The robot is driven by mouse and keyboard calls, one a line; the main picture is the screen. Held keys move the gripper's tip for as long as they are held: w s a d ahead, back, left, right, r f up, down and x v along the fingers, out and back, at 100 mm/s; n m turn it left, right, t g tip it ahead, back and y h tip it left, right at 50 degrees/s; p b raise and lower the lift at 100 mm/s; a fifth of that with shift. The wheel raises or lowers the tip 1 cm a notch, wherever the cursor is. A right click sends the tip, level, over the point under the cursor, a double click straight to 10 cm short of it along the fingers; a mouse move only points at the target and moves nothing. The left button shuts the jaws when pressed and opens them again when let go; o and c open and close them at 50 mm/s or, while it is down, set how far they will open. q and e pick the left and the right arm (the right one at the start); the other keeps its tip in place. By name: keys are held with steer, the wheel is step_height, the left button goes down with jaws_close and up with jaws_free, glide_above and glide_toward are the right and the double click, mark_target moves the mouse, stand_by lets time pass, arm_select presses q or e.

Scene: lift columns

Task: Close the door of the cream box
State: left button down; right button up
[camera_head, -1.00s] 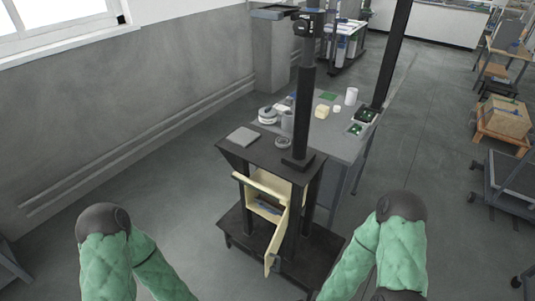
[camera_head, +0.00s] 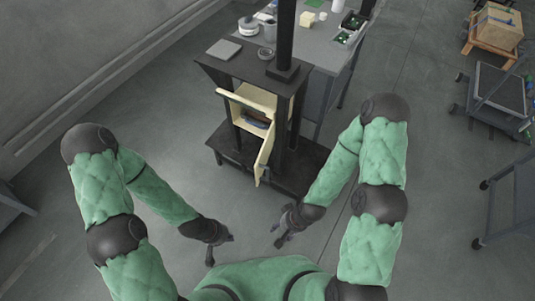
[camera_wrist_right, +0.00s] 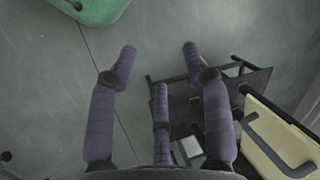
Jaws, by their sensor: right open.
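The cream box (camera_head: 255,100) sits in a dark stand, its front facing me. Its cream door (camera_head: 265,156) stands open, swung out at the right side of the opening. In the right wrist view the door (camera_wrist_right: 283,128) shows at the right edge, with a dark bar handle (camera_wrist_right: 268,146). My right gripper (camera_head: 281,236) is open and empty, below and to the right of the door in the head view; its spread fingers (camera_wrist_right: 160,52) are apart from the door. My left gripper (camera_head: 220,250) looks open and empty, lower left of the door.
The dark stand (camera_head: 226,68) has a lower shelf (camera_head: 300,178) jutting out under the box, and a dark post rises from its top. A grey table (camera_head: 325,55) with small items stands behind. A cart (camera_head: 500,95) is at the right. Floor around my grippers is clear.

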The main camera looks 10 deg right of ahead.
steer(key=shift+d, duration=0.2)
steer(key=c, duration=0.5)
steer(key=d+m, duration=0.2)
steer(key=d+r+m+g+p, duration=0.1)
steer(key=m, duration=0.2)
steer(key=shift+w+d, duration=0.2)
steer(key=shift+d, duration=0.15)
jaws_close()
steer(key=w+d+r+m+t+y+p, duration=0.1)
steer(key=w+d+r+m+t+y, duration=0.15)
steer(key=w+r+m, duration=0.4)
steer(key=w+d+r+m+t+y+p, duration=0.1)
steer(key=w+d+r+m+t+p, duration=0.2)
steer(key=w+m, duration=0.6)
steer(key=w+a+f+m+b, duration=0.2)
steer(key=w+a+f+b, duration=0.2)
steer(key=a+f+b, duration=0.2)
steer(key=shift+w+a+f, duration=0.15)
steer(key=shift+a+f, duration=0.3)
steer(key=shift+a, duration=0.8)
